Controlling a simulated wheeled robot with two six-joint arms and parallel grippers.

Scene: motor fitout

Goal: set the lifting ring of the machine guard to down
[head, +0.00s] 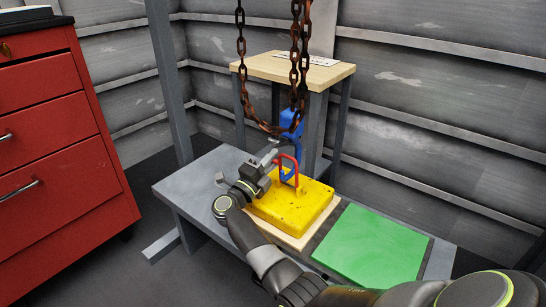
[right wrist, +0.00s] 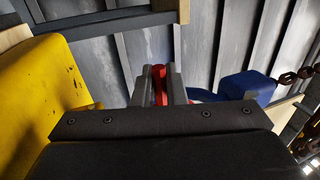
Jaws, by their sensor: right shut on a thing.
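The yellow machine guard (head: 290,208) sits on a light wooden board on the grey bench. Its red lifting ring (head: 288,158) stands up from its top; it also shows as a red strip (right wrist: 160,84) in the right wrist view. My right gripper (head: 272,158) reaches over the guard from the left and is shut on the red ring. The blue hook (head: 291,124) hangs from the chain right behind the ring, its lower part close to it. I cannot tell whether the hook passes through the ring. My left gripper is not in view.
A rusty chain (head: 295,65) hangs in front of a wooden-topped stand (head: 258,67). A green mat (head: 372,245) lies clear on the bench (head: 180,190), right of the guard. A red drawer cabinet (head: 60,135) stands at the left.

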